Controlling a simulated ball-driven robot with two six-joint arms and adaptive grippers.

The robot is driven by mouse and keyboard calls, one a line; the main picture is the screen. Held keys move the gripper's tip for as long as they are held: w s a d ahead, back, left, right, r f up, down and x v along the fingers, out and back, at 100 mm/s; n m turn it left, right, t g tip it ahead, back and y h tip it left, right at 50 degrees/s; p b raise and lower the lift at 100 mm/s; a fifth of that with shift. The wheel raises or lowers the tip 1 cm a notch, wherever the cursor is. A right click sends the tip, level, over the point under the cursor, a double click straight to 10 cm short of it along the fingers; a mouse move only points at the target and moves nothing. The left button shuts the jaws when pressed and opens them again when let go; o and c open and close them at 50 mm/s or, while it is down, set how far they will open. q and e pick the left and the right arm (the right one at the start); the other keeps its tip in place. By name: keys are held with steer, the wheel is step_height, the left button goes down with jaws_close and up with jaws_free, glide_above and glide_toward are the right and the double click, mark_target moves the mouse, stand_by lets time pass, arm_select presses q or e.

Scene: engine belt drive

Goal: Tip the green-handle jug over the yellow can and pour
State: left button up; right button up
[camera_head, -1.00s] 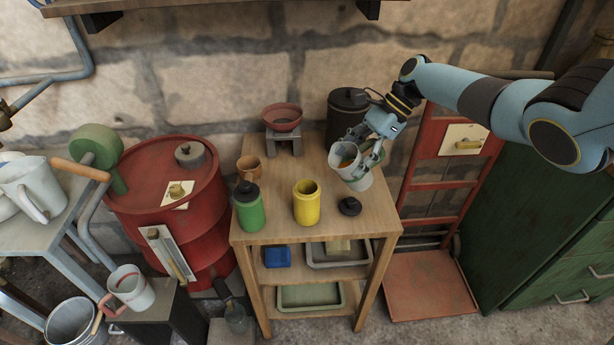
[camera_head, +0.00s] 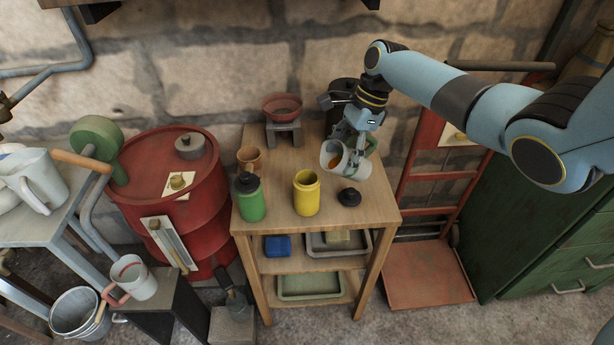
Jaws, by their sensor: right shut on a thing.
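The yellow can (camera_head: 306,197) stands upright and open-topped near the front middle of the wooden shelf table. My right gripper (camera_head: 358,147) is shut on the pale grey jug (camera_head: 335,158), with a green part of it partly hidden by the fingers. The jug is tilted, its mouth facing left and toward the camera, and orange-brown liquid shows inside. It is held above and to the right of the yellow can, apart from it. No stream of liquid shows. My left gripper is not in view.
A green bottle (camera_head: 250,200) with a dark cap stands left of the can, and a black lid (camera_head: 349,197) lies to its right. Behind are a brown cup (camera_head: 249,158), a red bowl (camera_head: 283,107) on a stand and a dark canister (camera_head: 341,91). A red drum (camera_head: 190,230) stands left.

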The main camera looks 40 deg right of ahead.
steer(key=shift+w+a+r+h, duration=0.1)
steer(key=shift+a+r+h, duration=0.15)
steer(key=shift+h, duration=0.25)
steer(key=shift+a+r+g+h+b, duration=0.2)
steer(key=shift+r+g+h+b, duration=0.25)
steer(key=shift+h+b, duration=0.2)
stand_by(0.4)
steer(key=shift+w+a+r+h+p, duration=0.15)
steer(key=shift+a+r+h+p, duration=0.2)
steer(key=shift+h+p, duration=0.8)
stand_by(0.3)
steer(key=shift+w+a+r+g+h+p, duration=0.1)
steer(key=shift+w+a+g+h+p, duration=0.15)
steer(key=shift+a+p, duration=0.2)
steer(key=shift+w+a+r+g+h+p, duration=0.1)
steer(key=shift+a+h+p, duration=0.25)
steer(key=shift+a, duration=0.2)
steer(key=shift+a, duration=0.1)
stand_by(0.3)
steer(key=shift+a+r+h, duration=0.15)
steer(key=shift+h, duration=0.15)
